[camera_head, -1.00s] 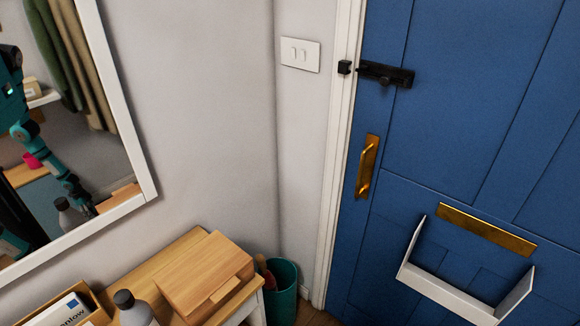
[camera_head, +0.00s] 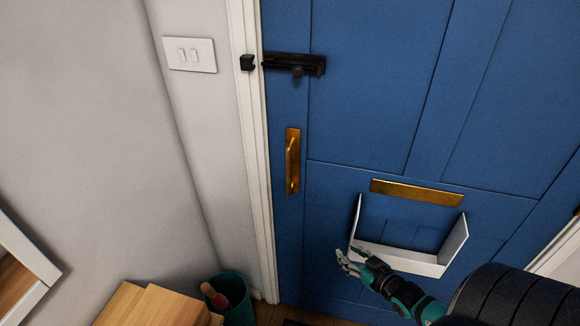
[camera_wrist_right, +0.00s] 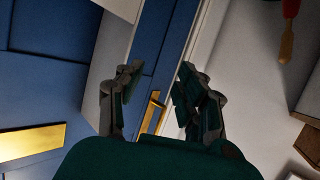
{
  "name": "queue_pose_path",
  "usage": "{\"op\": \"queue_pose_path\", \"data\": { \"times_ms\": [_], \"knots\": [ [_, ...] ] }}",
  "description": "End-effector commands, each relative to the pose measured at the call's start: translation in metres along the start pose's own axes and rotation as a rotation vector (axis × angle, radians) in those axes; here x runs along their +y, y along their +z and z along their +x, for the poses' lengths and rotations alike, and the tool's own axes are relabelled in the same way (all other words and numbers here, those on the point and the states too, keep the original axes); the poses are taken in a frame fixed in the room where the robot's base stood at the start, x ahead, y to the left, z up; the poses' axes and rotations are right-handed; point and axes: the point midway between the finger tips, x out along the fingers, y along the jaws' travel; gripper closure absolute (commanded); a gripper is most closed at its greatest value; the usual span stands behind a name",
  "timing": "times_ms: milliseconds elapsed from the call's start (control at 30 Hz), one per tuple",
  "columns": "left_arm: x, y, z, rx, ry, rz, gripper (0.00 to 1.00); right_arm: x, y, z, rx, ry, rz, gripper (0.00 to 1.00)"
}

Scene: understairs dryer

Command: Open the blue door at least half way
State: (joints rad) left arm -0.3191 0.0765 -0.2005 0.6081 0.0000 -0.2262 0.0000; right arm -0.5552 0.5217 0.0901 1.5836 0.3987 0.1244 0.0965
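The blue door (camera_head: 370,110) looks shut against its white frame. Its brass pull handle (camera_head: 292,162) is upright near the left edge. A black bolt (camera_head: 300,66) sits higher up, with a small gap between it and the black keeper (camera_head: 247,63) on the frame. My right gripper (camera_head: 346,262) is below and right of the handle, in front of the white letter tray. In the right wrist view the fingers (camera_wrist_right: 158,92) are spread with nothing held, and the handle (camera_wrist_right: 152,112) shows beyond them. My left gripper is not in view.
The white letter tray (camera_head: 405,260) juts from the door below the brass letter plate (camera_head: 415,193), close to my right gripper. A green bin (camera_head: 238,298) and wooden box (camera_head: 160,306) stand at the lower left. A light switch (camera_head: 190,54) is on the wall.

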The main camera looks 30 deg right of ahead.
Motion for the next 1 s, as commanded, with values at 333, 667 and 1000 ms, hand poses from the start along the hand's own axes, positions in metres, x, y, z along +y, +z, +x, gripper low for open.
{"op": "queue_pose_path", "data": {
  "times_ms": [333,667,1000],
  "knots": [
    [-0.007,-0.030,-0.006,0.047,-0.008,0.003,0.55,-0.028,-0.193,-0.030,0.369,-0.161,0.024,0.63],
    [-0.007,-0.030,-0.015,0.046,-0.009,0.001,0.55,-0.036,-0.218,0.010,0.386,-0.166,0.026,0.63],
    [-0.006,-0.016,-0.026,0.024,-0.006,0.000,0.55,-0.047,-0.245,0.076,0.383,-0.165,0.024,0.63]
  ]
}}
